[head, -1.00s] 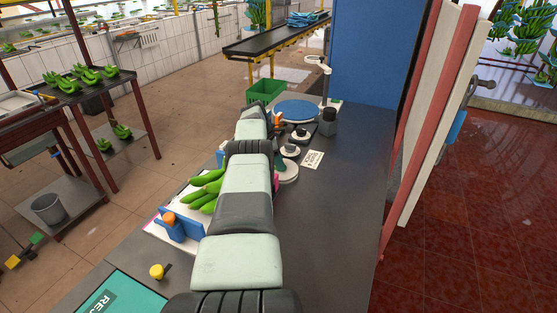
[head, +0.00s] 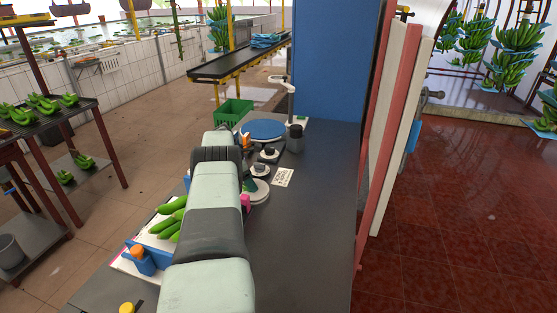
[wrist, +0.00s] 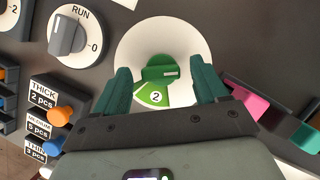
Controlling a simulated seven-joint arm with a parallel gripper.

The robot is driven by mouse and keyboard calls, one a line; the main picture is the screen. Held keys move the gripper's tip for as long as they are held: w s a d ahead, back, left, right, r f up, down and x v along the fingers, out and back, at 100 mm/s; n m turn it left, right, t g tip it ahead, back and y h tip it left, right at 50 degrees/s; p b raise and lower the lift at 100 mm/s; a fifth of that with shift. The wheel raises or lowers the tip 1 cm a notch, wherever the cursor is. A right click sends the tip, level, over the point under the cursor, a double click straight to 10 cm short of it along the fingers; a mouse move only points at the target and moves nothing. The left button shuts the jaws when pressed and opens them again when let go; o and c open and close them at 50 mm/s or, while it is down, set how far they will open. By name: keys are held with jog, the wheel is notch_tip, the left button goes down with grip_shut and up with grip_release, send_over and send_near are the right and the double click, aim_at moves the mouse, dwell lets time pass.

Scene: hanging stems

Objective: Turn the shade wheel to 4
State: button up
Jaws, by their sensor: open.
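The shade wheel is a white disc (wrist: 190,38) in the wrist view, with a green grip bar (wrist: 160,73) at its centre. A green wedge (wrist: 154,96) below the bar shows the number 2. The wheel also shows as a pale disc in the head view (head: 260,191), partly hidden by my arm. My gripper (wrist: 162,75) is open, its two green fingers apart on the left and right of the grip bar. I see a gap on each side of the bar. In the head view my arm hides most of the gripper.
A RUN/0 switch (wrist: 66,36) is left of the wheel. A thickness panel (wrist: 50,115) with orange and blue pegs is lower left. A pink block (wrist: 247,103) lies right of the fingers. Green bananas (head: 170,222) lie left of my arm. The bench (head: 310,225) is clear at right.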

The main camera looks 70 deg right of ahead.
jog(key=shift+w+a, duration=0.1)
jog(key=shift+a, duration=0.05)
jog(key=shift+w+a+r+n, duration=0.1)
jog(key=shift+w+r+n, duration=0.1)
jog(key=shift+r+n, duration=0.2)
jog(key=v, duration=1)
jog(key=x, duration=1.1)
jog(key=shift+s+r, duration=0.1)
jog(key=shift+s, duration=0.05)
jog(key=n, duration=0.2)
jog(key=n+t+h, duration=0.1)
jog(key=shift+s+n+t, duration=0.2)
jog(key=shift+n+t, duration=0.1)
jog(key=shift+n, duration=0.1)
jog(key=v, duration=1)
jog(key=s+d+m+t, duration=0.4)
jog(key=s+d+m, duration=0.1)
jog(key=m, duration=0.8)
jog(key=s+d+f+m+t, duration=0.1)
jog(key=s+d+m+t, duration=0.3)
jog(key=m, duration=0.9)
jog(key=s+d, duration=0.1)
jog(key=s, duration=0.2)
jog(key=shift+f+t, duration=0.25)
jog(key=shift+t, duration=0.05)
